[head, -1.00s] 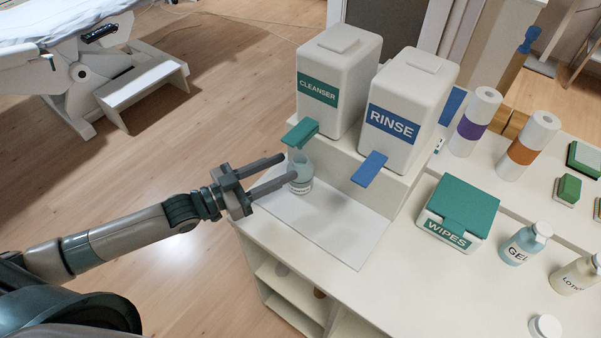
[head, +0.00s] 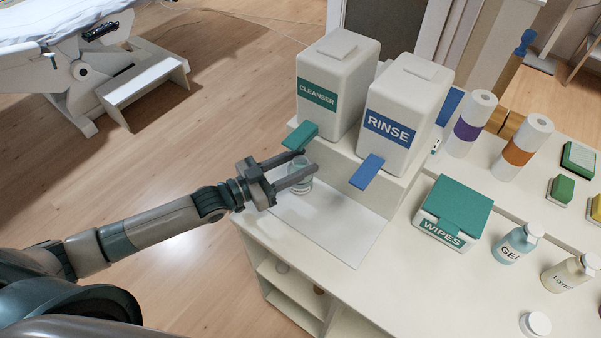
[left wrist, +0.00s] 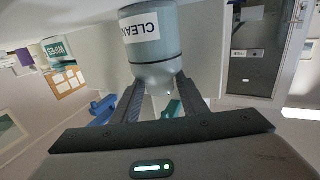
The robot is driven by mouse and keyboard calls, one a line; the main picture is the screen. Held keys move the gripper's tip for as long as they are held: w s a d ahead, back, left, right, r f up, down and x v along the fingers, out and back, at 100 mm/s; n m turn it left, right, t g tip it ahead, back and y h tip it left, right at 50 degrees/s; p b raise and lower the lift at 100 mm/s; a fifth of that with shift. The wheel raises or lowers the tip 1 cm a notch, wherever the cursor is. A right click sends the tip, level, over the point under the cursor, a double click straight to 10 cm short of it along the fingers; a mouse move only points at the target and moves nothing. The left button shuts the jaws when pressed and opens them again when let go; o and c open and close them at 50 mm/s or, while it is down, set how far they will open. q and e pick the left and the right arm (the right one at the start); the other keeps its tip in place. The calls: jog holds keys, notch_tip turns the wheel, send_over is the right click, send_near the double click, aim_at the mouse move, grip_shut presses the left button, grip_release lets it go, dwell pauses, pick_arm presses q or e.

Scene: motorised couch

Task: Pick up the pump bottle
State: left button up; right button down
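A small pale blue-green bottle (head: 300,184), probably the pump bottle, stands on the white board below the green spout of the CLEANSER dispenser. My left gripper (head: 309,161) reaches it from the left, with one finger on each side of its upper part. In the left wrist view the bottle (left wrist: 155,45) shows a white label starting "CLEAN", and its narrower end lies between the spread fingers (left wrist: 160,88). The fingers look open; whether they touch it I cannot tell. The bottle's top is partly hidden by the fingers in the head view. My right gripper is not in view.
The CLEANSER dispenser (head: 337,85) and RINSE dispenser (head: 399,120) stand close behind, the green spout (head: 300,135) just above my fingers. The blue spout (head: 367,171) juts out to the right. A WIPES box (head: 456,205), GEL bottle (head: 516,244) and LOTION bottle (head: 568,274) stand farther right.

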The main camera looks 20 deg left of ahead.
pick_arm(q)
jog(key=shift+w+d, duration=0.1)
jog(key=shift+w, duration=0.05)
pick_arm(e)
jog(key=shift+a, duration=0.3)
pick_arm(q)
grip_shut()
jog(key=shift+r, duration=0.1)
